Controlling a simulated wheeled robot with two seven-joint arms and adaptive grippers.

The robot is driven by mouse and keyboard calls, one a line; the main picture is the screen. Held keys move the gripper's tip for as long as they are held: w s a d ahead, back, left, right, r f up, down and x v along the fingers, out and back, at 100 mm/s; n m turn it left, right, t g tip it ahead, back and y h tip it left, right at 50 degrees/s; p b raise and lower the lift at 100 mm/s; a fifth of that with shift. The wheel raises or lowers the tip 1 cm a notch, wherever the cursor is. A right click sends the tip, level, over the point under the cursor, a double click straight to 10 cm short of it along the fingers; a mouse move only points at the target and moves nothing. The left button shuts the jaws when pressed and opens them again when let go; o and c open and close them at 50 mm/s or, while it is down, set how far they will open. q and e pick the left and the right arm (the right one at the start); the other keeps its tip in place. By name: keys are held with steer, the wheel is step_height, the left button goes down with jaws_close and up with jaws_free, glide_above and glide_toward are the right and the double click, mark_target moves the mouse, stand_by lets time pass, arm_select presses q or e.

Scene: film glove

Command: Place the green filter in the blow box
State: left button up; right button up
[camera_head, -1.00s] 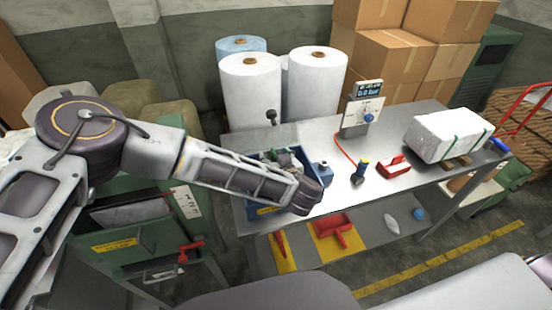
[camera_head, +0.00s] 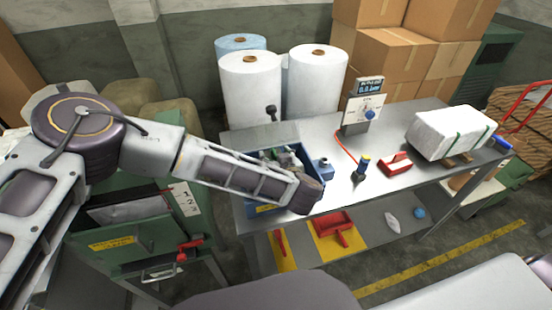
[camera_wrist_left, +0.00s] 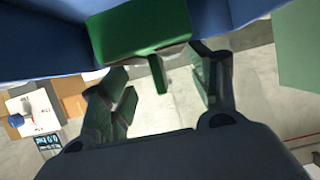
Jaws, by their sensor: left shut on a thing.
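My left gripper (camera_head: 306,196) is low at the front right of an open blue box (camera_head: 262,208) on the metal table; my forearm passes over the box and hides part of it. In the left wrist view its two fingers (camera_wrist_left: 156,68) are apart, with a green block with a small tab, the green filter (camera_wrist_left: 140,28), at their tips. The gripper is shut on it. Blue walls (camera_wrist_left: 40,40) lie close around the filter. In the head view I cannot make out the filter. Grey and greenish parts lie inside the blue box. My right gripper is not in view.
A gauge stand (camera_head: 363,104) with a red hose, a dark and yellow bottle-like item (camera_head: 361,169), a red-handled tool (camera_head: 396,165) and a white block (camera_head: 450,132) stand to the right. White rolls (camera_head: 252,88) stand behind. The front right tabletop is mostly clear.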

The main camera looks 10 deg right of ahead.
arm_select(q)
steer(key=shift+f, duration=0.1)
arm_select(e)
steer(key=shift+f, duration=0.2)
arm_select(q)
steer(key=o, duration=0.9)
steer(key=shift+o, duration=0.8)
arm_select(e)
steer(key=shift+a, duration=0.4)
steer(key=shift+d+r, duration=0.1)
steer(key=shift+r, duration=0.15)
